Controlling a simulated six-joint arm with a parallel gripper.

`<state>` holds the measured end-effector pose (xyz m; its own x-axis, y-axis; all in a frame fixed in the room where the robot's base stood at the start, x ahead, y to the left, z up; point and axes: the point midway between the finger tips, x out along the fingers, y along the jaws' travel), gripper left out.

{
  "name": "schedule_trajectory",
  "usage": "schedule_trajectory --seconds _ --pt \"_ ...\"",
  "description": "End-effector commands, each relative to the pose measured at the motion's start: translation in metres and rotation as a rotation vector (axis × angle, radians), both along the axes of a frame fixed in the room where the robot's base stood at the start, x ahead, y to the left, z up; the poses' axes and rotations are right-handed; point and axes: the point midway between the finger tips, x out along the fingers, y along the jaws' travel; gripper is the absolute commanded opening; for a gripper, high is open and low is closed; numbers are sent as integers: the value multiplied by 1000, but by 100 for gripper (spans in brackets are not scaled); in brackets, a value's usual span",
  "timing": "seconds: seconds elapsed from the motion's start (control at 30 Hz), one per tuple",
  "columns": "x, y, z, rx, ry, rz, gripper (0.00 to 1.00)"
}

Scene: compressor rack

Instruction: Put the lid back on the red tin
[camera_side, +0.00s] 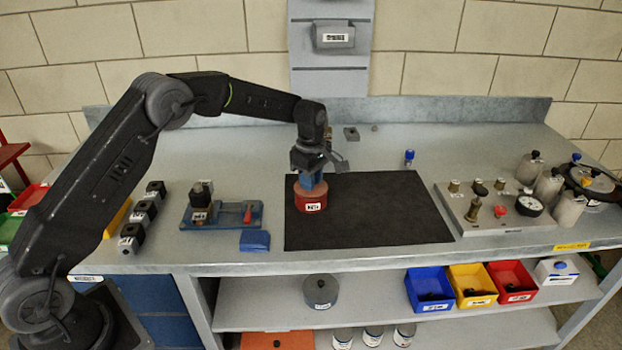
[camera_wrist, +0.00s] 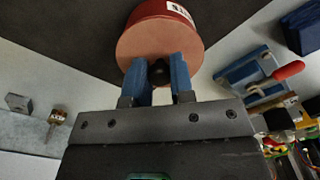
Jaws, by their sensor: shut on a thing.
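The red tin (camera_side: 309,205), with a white label on its side, stands on the black mat (camera_side: 385,212) near its left edge. My gripper (camera_side: 312,180) points down over it, with its blue fingers shut on the black knob of the lid (camera_wrist: 150,40). In the wrist view my gripper (camera_wrist: 160,70) has one finger on each side of the knob. The lid's flat salmon top covers the tin's mouth, and the tin's red side (camera_wrist: 162,9) shows beyond it. I see no clear gap between lid and tin.
A blue fixture with a red handle (camera_side: 248,213) and a flat blue block (camera_side: 255,240) lie left of the mat. Several black blocks (camera_side: 143,213) stand farther left. A valve panel with a gauge (camera_side: 495,207) is at right. The mat's right part is clear.

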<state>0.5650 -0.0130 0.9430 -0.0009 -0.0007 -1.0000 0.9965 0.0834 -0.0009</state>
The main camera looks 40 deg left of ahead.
Motion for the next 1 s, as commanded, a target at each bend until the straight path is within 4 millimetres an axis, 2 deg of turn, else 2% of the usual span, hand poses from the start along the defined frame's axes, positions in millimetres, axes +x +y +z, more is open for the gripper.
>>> schedule_trajectory --seconds 0.23,0.27,0.3,0.53,0.73,1.0 --pt "0 0 0 0 -1 0 0" --pt "0 0 0 0 -1 0 24" --pt "0 0 0 0 -1 0 28" --pt "0 0 0 0 -1 0 50" --pt "0 0 0 0 0 0 54" --pt "0 0 0 0 0 0 77"
